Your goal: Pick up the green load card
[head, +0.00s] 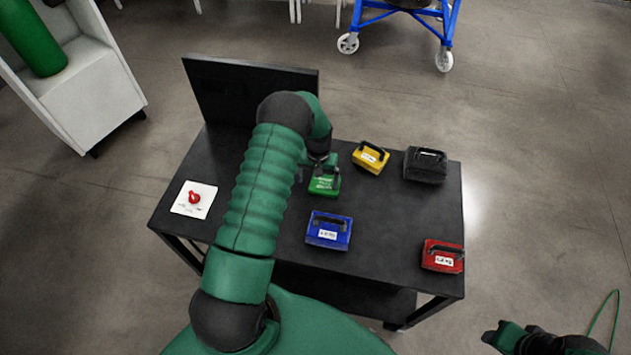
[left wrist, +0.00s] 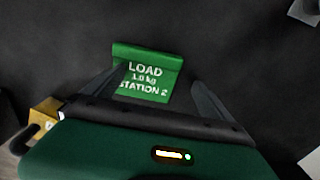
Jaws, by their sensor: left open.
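The green load card (head: 324,184) is on the dark table (head: 400,225), near its middle. In the left wrist view the card (left wrist: 147,72) reads "LOAD", "1.0 kg" and "STATION 2". My left gripper (head: 319,166) is over the far side of the card. In the left wrist view its two fingers (left wrist: 155,90) are spread, with the card's lower part showing between them. I cannot tell whether the fingers touch the card. At the lower right of the head view is part of my right arm (head: 540,342); its fingers cannot be made out.
Around the card are a yellow weight (head: 370,157), a black weight (head: 425,165), a blue weight (head: 328,231) and a red weight (head: 443,257). A white plate with a red knob (head: 194,198) lies at left. A dark upright panel (head: 245,92) stands at the back.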

